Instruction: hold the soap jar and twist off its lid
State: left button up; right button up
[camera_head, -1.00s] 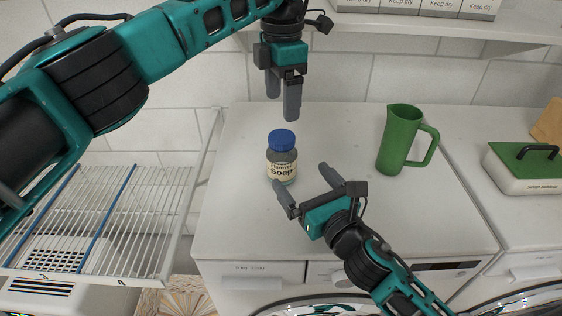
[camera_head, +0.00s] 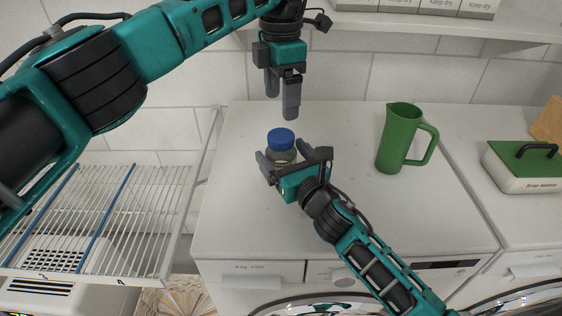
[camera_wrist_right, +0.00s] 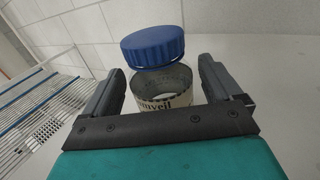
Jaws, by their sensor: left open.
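The soap jar (camera_head: 281,157) stands upright on the white worktop, with its blue lid (camera_head: 281,138) on top. My right gripper (camera_head: 284,162) is around the jar from the front, one finger on each side. In the right wrist view the jar (camera_wrist_right: 166,92) and lid (camera_wrist_right: 153,47) show between the open fingers, with a small gap visible on each side. Most of the label is hidden behind the gripper in the head view. My left gripper (camera_head: 281,102) is open and empty, pointing down above the lid, apart from it.
A green jug (camera_head: 398,140) stands to the right of the jar. A white box with a green lid (camera_head: 524,165) is farther right. A wire drying rack (camera_head: 110,215) is at the left, and a shelf with boxes (camera_head: 430,22) is above. The worktop between jar and jug is clear.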

aim_at(281, 135)
jog(key=c, duration=1.6)
pick_arm(q)
jog(key=m, duration=0.5)
pick_arm(e)
grip_shut()
pick_arm(q)
jog(key=m, duration=1.1)
jog(key=shift+m, duration=0.3)
jog(key=m, duration=0.5)
jog(key=shift+m, duration=0.3)
jog(key=shift+f, duration=4)
